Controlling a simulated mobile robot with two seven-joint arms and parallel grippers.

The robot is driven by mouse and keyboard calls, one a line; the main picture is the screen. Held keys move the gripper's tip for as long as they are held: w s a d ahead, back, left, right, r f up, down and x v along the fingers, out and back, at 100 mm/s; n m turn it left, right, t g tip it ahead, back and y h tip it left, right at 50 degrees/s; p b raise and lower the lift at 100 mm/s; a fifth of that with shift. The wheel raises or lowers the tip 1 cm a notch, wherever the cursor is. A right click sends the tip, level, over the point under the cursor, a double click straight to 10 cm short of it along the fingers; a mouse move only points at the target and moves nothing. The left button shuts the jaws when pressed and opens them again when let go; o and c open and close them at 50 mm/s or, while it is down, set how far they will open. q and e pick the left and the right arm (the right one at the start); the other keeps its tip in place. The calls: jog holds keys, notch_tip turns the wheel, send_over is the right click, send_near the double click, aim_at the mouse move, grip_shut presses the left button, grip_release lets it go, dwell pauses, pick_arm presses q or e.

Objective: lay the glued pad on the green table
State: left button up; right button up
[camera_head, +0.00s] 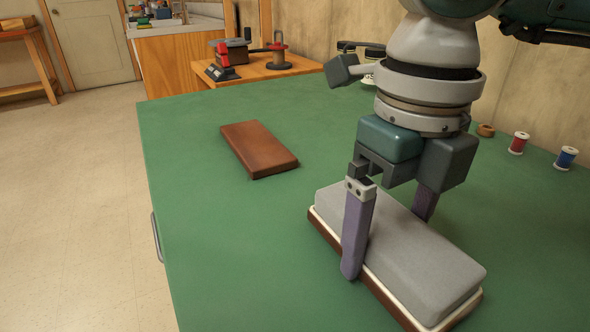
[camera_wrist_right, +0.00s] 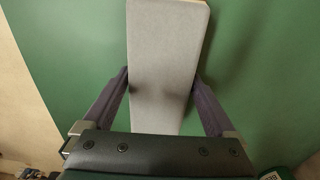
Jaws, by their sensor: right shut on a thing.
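A long grey pad (camera_head: 400,247) with a cream edge lies on a dark brown base, on or just above the green table (camera_head: 230,230). My right gripper (camera_head: 386,240) points down over it, one finger along each long side, shut on the pad. The far finger is partly hidden behind the pad. In the right wrist view the grey pad (camera_wrist_right: 165,60) runs between both fingers, with green around it. I cannot tell whether its underside touches the table. My left gripper is not in view.
A reddish-brown block (camera_head: 259,150) lies flat on the table, left of the pad. A red spool (camera_head: 518,143), a blue spool (camera_head: 566,158) and a small brown ring (camera_head: 486,130) stand along the back right. The table's left and front left are clear.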

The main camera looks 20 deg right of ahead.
jog(key=shift+w, duration=0.1)
jog(key=shift+f, duration=0.25)
jog(key=o, duration=1.1)
jog(key=shift+o, duration=0.2)
jog(key=shift+r+p, duration=0.3)
jog(key=shift+r, duration=0.05)
notch_tip(320, 180, up, 12)
jog(key=p, duration=0.2)
jog(key=shift+f, duration=0.15)
